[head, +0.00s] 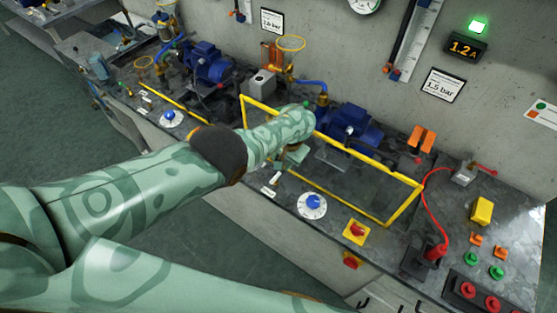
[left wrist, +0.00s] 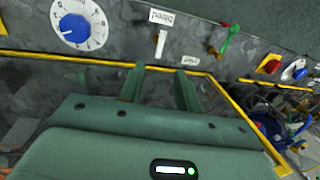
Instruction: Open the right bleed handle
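My left gripper (head: 292,157) reaches over the right-hand pump station, inside the yellow frame, partly hidden by its wrist. In the left wrist view its two fingers (left wrist: 160,86) are apart with nothing visible held between them. Just beyond the fingertips, a small white lever-like piece (left wrist: 160,43) stands between two small labels (left wrist: 160,17) (left wrist: 190,61). I cannot tell surely whether it is the bleed handle. A green handle on a brass fitting (left wrist: 229,38) is farther right. My right gripper is not in view.
A dial with a blue knob (head: 312,205) is beside the labels. A yellow frame rail (head: 345,200) borders the work area. A blue pump (head: 348,128) stands behind, a red-and-yellow switch (head: 356,232) in front. A red cable (head: 432,205) runs at right.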

